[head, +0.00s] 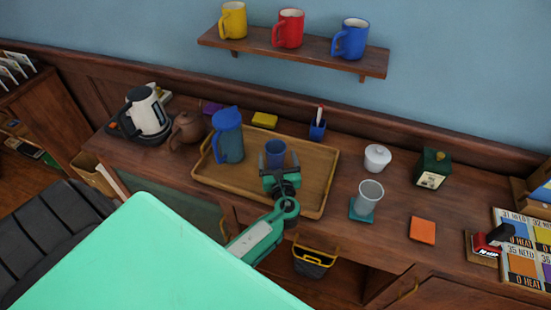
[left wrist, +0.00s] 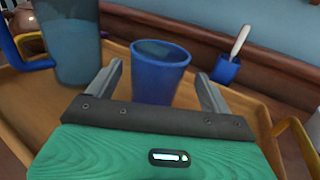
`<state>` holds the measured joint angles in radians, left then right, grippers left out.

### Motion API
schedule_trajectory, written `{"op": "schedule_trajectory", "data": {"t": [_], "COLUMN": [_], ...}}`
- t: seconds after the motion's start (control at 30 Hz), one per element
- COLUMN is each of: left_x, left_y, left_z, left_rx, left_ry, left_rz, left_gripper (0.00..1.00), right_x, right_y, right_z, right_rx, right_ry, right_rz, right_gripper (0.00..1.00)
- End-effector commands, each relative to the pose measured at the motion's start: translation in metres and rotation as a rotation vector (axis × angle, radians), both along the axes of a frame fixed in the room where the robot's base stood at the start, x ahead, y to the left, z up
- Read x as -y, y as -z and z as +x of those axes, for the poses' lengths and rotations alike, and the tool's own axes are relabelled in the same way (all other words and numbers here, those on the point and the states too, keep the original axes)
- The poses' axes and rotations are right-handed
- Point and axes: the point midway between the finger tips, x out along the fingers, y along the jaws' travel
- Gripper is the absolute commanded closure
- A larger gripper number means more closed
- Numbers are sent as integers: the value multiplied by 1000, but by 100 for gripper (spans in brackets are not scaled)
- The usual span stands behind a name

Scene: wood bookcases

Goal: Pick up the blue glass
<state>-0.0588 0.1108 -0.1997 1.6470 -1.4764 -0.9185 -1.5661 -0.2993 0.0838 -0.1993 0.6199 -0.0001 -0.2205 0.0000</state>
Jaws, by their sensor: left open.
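The blue glass (head: 276,151) stands upright on the wooden tray (head: 318,179), right of a blue pitcher (head: 228,138). My left gripper (head: 275,163) is open at the near side of the glass. In the left wrist view the blue glass (left wrist: 160,72) stands between the two spread fingers of my left gripper (left wrist: 162,85), a little beyond or level with their tips. I cannot tell whether the fingers touch it. The lower part of the glass is hidden by the gripper body. My right gripper is not in view.
The blue pitcher (left wrist: 72,40) stands close left of the gripper in the left wrist view. A blue pen cup (head: 317,130) is behind the tray. A clear glass (head: 368,196) on a coaster stands to the right. A shelf (head: 300,54) with mugs hangs above.

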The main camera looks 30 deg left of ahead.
Motion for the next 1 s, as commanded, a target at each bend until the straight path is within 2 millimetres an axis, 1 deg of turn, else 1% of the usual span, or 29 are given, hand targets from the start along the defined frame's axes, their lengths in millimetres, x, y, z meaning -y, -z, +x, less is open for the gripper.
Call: {"op": "schedule_trajectory", "data": {"t": [0.03,0.1,0.23,0.33,0.57,0.67,0.7,0.77,0.83,0.87,1.0], "left_x": [-7,-16,-27,-31,-32,-32,-32,-32,-32,-32,-32], "left_y": [-5,-6,-3,-2,-1,-1,-1,-1,-1,-1,-1], "left_z": [6,13,26,31,32,32,32,32,32,32,32], "left_rx": [0,-1,-1,1,0,0,0,0,0,1,1], "left_ry": [-2,-2,-1,-1,0,0,0,0,0,0,0], "left_rz": [3,4,2,1,0,0,0,0,0,1,1], "left_gripper": [17,17,17,17,17,35,42,54,68,71,71], "right_x": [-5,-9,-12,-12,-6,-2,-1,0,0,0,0], "right_y": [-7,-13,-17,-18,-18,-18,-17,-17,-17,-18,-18], "right_z": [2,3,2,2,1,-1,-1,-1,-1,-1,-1], "right_rx": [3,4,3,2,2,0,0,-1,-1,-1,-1], "right_ry": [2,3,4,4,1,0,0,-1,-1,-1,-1], "right_rz": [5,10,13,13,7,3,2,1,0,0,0], "right_gripper": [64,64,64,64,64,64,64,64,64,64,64]}}
